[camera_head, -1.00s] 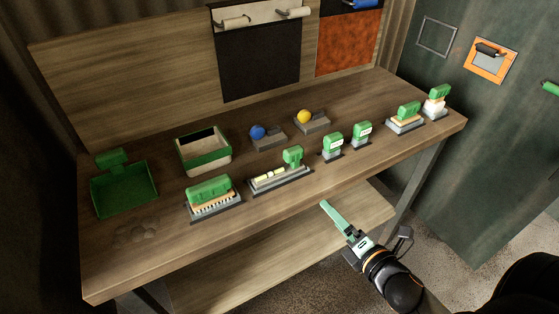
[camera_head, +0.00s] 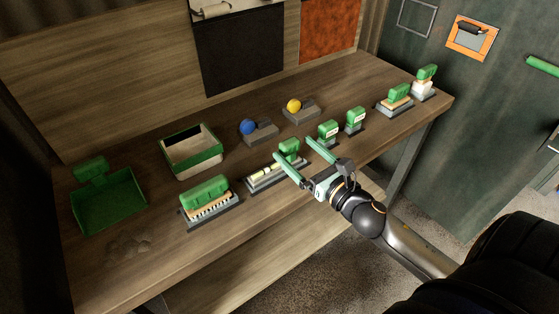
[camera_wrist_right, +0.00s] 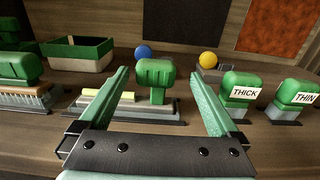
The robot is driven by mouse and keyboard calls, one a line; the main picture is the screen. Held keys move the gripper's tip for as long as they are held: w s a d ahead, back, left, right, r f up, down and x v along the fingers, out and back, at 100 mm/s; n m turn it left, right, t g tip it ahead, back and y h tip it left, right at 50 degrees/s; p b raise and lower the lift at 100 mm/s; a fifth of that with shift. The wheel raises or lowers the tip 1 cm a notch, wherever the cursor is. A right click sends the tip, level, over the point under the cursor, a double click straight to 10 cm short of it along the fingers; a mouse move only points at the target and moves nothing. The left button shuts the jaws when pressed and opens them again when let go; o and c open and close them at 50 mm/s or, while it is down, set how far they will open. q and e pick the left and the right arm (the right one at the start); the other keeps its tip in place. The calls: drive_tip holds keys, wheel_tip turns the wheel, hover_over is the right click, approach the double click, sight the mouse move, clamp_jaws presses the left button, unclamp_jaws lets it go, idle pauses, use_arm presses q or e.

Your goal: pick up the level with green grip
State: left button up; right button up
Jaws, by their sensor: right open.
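The level with green grip (camera_head: 289,152) sits on a dark base on the workbench, a pale yellow-green vial bar on its left part. In the right wrist view the level's green grip (camera_wrist_right: 155,79) stands upright, framed between the two fingers. My right gripper (camera_head: 299,148) is open, at the front side of the level, its fingers pointing toward the bench. In the right wrist view my right gripper (camera_wrist_right: 158,82) holds nothing, and I see no contact with the grip. My left gripper is not in view.
Green-handled stamps labelled THICK (camera_wrist_right: 243,88) and THIN (camera_wrist_right: 297,93) stand close right of the level. A green-handled brush (camera_head: 207,198) is to its left. Blue (camera_head: 248,127) and yellow (camera_head: 294,105) knobs stand behind. A green dustpan (camera_head: 107,200) and a box (camera_head: 191,155) are further left.

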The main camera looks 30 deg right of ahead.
sight(286, 141)
drive_tip(key=shift+w+a+r+p, duration=0.15)
drive_tip(key=shift+w, duration=0.6)
drive_tip(key=shift+w+a+r+p, duration=0.15)
drive_tip(key=shift+w+r+p, duration=0.05)
drive_tip(key=shift+w, duration=0.6)
drive_tip(key=shift+w+a+r+p, duration=0.15)
drive_tip(key=shift+w, duration=0.6)
drive_tip(key=shift+w+a+f, duration=0.1)
drive_tip(key=shift+w, duration=0.5)
clamp_jaws()
